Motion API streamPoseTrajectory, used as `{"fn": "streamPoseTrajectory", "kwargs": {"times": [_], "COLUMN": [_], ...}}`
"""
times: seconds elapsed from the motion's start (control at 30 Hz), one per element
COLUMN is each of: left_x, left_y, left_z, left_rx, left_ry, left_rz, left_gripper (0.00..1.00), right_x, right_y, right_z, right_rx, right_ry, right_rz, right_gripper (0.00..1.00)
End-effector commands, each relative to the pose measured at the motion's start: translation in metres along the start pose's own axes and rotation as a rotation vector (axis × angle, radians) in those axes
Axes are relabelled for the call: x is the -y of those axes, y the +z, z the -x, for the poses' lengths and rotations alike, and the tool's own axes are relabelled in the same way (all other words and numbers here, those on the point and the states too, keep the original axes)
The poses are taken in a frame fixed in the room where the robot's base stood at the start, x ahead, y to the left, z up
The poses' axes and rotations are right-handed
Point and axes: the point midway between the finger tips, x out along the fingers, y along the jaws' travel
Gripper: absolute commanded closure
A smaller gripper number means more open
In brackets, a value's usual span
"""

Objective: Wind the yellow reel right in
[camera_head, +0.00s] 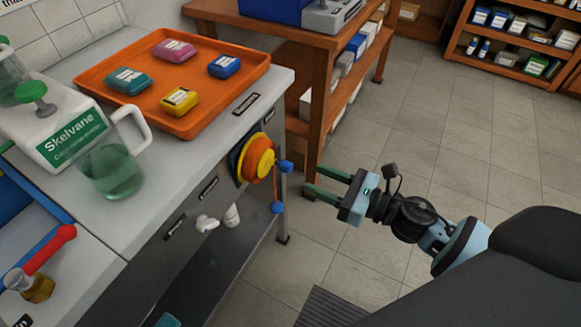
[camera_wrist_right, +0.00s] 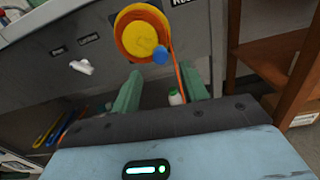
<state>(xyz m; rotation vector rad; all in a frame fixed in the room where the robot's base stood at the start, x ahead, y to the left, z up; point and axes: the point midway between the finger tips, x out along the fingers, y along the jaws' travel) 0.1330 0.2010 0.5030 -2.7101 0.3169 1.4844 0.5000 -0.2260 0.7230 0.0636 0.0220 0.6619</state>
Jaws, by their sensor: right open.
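The yellow reel (camera_head: 257,160) is mounted on the front face of the bench, with an orange rim and a dark backing plate. A blue knob (camera_head: 286,166) sticks out at its right. An orange cord (camera_head: 275,188) hangs down from it to a blue ball (camera_head: 277,208). In the right wrist view the reel (camera_wrist_right: 141,34) lies ahead and above the fingertips, with a blue ball-shaped part (camera_wrist_right: 160,56) in front of its lower edge. My right gripper (camera_head: 312,180) is open and empty, right of the reel and apart from it. My left gripper is not in view.
The bench top holds an orange tray (camera_head: 220,92) with several coloured packs, and a glass jug (camera_head: 112,170). A white tap-like fitting (camera_head: 207,223) juts from the bench front. A wooden shelf unit (camera_head: 318,110) stands close behind my right gripper. The floor (camera_head: 440,150) to the right is clear.

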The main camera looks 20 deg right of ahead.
Motion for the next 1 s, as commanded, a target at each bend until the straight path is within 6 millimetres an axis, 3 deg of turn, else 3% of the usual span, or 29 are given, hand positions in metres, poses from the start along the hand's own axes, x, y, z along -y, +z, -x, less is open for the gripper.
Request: {"fn": "streamPoseTrajectory", "kwargs": {"times": [0.6,1.0], "left_x": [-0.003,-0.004], "left_y": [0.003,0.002], "left_z": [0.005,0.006], "left_rx": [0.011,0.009], "left_ry": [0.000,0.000], "left_rz": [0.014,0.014], "left_gripper": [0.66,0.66], "right_x": [0.001,0.000], "right_y": [0.001,0.000], "right_z": [-0.068,-0.077], "right_rx": [0.002,0.000], "right_ry": [-0.001,0.000], "right_rz": [-0.004,-0.005], "right_gripper": [0.56,0.56]}}
